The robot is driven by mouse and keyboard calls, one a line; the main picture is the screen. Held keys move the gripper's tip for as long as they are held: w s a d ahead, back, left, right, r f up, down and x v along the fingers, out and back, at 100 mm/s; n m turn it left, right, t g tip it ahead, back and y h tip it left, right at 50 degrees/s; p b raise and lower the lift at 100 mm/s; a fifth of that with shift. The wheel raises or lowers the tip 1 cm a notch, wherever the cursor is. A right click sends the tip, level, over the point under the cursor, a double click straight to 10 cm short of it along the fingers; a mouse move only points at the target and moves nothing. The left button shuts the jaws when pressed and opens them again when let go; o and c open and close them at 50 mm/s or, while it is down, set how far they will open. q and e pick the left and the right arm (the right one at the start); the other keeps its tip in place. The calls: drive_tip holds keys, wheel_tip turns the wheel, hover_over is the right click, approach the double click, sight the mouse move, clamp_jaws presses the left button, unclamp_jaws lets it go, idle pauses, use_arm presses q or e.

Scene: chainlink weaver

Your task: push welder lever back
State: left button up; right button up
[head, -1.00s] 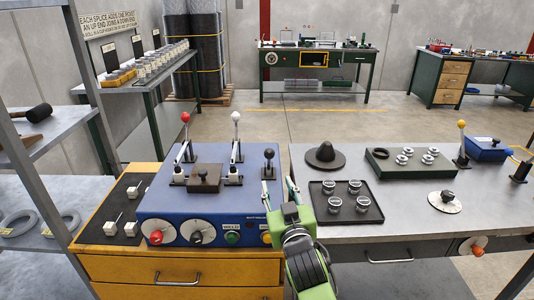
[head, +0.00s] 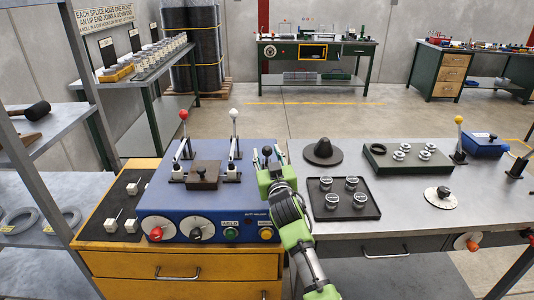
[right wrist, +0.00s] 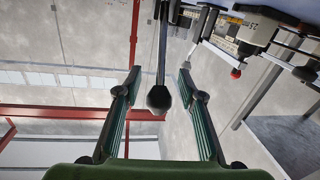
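The welder (head: 205,203) is a blue box on a yellow cabinet, with red, white and black ball-topped levers and dials on its front. The black-knobbed lever (head: 267,150) stands at its right side. My right gripper (head: 267,156) is at that lever, with its fingers open on either side of it. In the right wrist view the black knob (right wrist: 159,97) hangs between the two green-padded fingers, with gaps on both sides. The lever's lower part is hidden behind my gripper in the head view. My left gripper is not in view.
The red-knobbed lever (head: 183,115) and white-knobbed lever (head: 234,113) stand left of my gripper, beside a brown block (head: 203,175). A black tray (head: 366,210) with several metal parts lies on the grey bench to the right.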

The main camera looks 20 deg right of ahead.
drive_tip(key=shift+w, duration=0.2)
clamp_jaws()
drive_tip(key=shift+r, duration=0.15)
